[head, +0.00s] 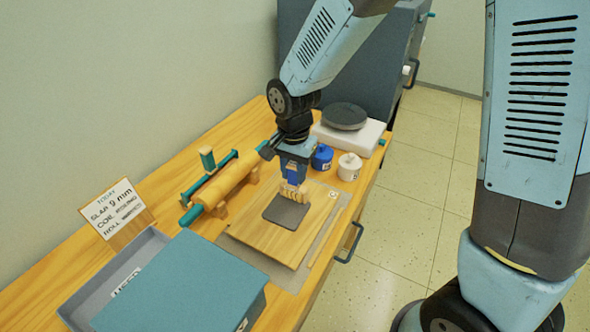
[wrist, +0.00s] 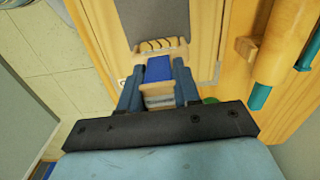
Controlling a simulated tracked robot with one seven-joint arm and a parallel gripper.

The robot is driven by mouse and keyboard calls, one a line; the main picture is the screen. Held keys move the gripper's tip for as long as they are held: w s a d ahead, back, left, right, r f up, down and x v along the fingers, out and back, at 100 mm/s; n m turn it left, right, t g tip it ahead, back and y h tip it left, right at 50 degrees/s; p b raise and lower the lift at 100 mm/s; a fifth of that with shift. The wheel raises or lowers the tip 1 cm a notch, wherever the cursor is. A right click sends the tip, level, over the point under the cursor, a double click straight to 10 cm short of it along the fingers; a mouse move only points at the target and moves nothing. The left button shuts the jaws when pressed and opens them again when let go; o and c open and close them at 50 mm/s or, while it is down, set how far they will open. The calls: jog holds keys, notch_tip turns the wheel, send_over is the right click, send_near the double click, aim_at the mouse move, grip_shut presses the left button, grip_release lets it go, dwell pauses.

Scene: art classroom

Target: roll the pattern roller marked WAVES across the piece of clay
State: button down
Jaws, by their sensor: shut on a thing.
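A dark grey piece of clay (head: 286,213) lies flat on a wooden board (head: 262,238). It also shows at the top of the wrist view (wrist: 148,20). My gripper (head: 292,172) points down over the far edge of the clay and is shut on a roller with a blue handle (wrist: 158,69). The roller's cream, ridged head (head: 293,193) sits at that edge of the clay; whether it touches cannot be told. In the wrist view slanted dark marks show on the head, and my two fingers (wrist: 158,88) flank the handle. No WAVES mark is readable.
A large rolling pin (head: 225,184) on supports lies left of the board. A blue jar (head: 322,157) and a white jar (head: 349,167) stand behind it. A teal box (head: 185,285), a grey tray (head: 115,275) and a sign (head: 117,208) are at the near left.

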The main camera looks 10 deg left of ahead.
jog(key=shift+s+a+f, duration=0.1)
jog(key=shift+s+a, duration=0.05)
jog(key=shift+s, duration=0.55)
jog(key=shift+s+a, duration=0.25)
jog(key=shift+s, duration=0.3)
jog(key=shift+s+a, duration=0.1)
jog(key=shift+s, duration=0.15)
jog(key=shift+s+a+r, duration=0.15)
jog(key=shift+s+r, duration=0.05)
jog(key=shift+s, duration=0.25)
jog(key=shift+s+a, duration=0.1)
jog(key=shift+s, duration=0.1)
